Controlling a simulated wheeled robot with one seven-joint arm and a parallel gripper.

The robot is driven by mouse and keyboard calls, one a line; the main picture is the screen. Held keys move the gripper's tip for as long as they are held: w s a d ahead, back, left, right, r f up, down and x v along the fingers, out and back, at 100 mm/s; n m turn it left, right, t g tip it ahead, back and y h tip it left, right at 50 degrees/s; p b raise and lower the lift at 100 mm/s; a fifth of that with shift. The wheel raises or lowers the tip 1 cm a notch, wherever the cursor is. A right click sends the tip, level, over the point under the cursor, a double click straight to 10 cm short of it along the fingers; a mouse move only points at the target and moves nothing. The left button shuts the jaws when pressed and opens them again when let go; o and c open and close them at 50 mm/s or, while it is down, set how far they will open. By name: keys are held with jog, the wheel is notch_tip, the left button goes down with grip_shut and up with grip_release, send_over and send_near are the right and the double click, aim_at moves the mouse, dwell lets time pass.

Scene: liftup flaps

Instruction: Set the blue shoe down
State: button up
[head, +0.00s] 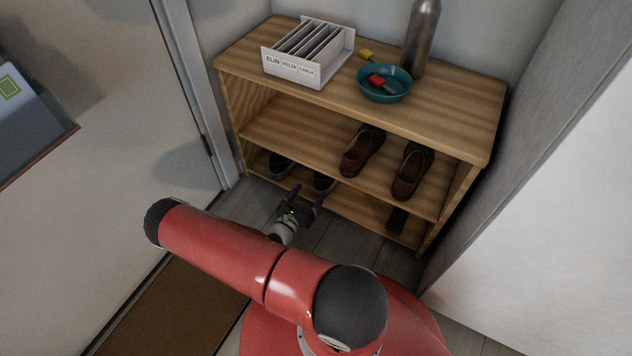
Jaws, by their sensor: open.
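A pair of dark, bluish-looking shoes stands on the bottom shelf at the left. One shoe (281,166) is farther left, and the other shoe (322,183) is just beyond my gripper. Their color is dim in the shade, and the shelf above hides their rear parts. My gripper (307,195) is open at the front of the bottom shelf, with its fingers pointing toward the right-hand dark shoe. I see nothing held between the fingers. I cannot tell whether a finger touches the shoe.
Two brown shoes (362,151) stand on the middle shelf of the wooden rack (448,122). A small dark object (397,219) is on the bottom shelf at right. On top are a letter sorter (303,58), a teal bowl (384,95) and a metal bottle (421,38). A brown mat (165,318) lies at left.

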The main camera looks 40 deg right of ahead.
jog(key=s+a+r+m+g+y, duration=0.1)
jog(key=a+r+m+g+y, duration=0.15)
jog(key=r+m, duration=0.45)
jog(key=s+a+r+m+g+y, duration=0.2)
jog(key=a+r+m+g, duration=0.2)
jog(key=r, duration=0.5)
jog(key=s+a+r+m+g+y, duration=0.1)
jog(key=a+r+m+g+y, duration=0.2)
jog(key=r+m, duration=0.35)
jog(key=s+a+r+m+t+y, duration=0.2)
jog(key=s+a+r+y, duration=0.1)
jog(key=r, duration=0.4)
jog(key=s+a+r+m+t+y, duration=0.3)
jog(key=s+a+r, duration=0.1)
jog(key=r, duration=0.4)
jog(key=s+a+r+m+t+y, duration=0.2)
jog(key=s+a+r+t+y, duration=0.1)
jog(key=s+r, duration=0.3)
notch_tip(320, 180, up, 2)
jog(key=shift+a+r+m, duration=0.1)
jog(key=shift+a+m, duration=0.25)
jog(key=shift+a, duration=0.35)
